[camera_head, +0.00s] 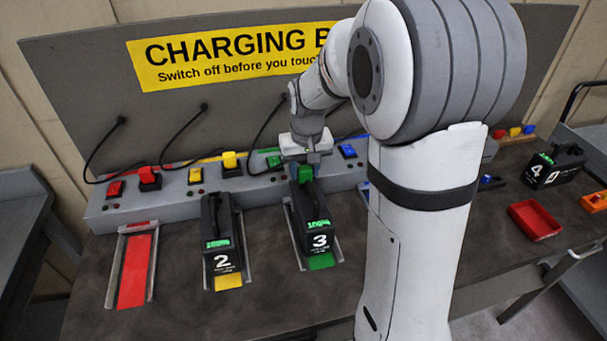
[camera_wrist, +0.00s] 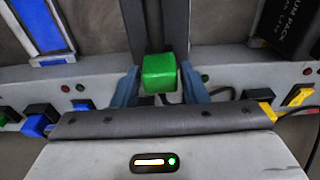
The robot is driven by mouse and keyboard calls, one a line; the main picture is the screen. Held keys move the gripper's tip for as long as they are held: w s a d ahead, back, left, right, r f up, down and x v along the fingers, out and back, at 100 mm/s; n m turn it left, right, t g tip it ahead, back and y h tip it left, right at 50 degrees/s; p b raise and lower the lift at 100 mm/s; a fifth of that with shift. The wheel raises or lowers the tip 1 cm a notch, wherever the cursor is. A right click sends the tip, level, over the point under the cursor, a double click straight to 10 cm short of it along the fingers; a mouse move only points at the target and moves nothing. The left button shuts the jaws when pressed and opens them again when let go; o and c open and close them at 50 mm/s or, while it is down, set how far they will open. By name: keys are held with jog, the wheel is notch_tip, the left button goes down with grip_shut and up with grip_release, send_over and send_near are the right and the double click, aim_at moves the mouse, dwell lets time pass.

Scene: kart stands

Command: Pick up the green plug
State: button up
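The green plug (camera_head: 304,174) is a small block at the rear end of the black battery marked 3 (camera_head: 316,222). My gripper (camera_head: 303,170) is over it, pointing down. In the wrist view the green plug (camera_wrist: 159,73) sits between the two blue-grey fingers (camera_wrist: 160,86), with a thin gap visible on each side. The fingers are apart and I see no clear contact. The plug's lower part and what it rests in are hidden.
The grey switch console (camera_head: 105,216) runs along the back, with red, yellow, green and blue switches. Battery 2 (camera_head: 222,244) stands left of battery 3. The red bay (camera_head: 134,270) is empty. Battery 4 (camera_head: 551,168) and a red tray (camera_head: 534,220) are at right.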

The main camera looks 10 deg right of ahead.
jog(key=c, duration=0.7)
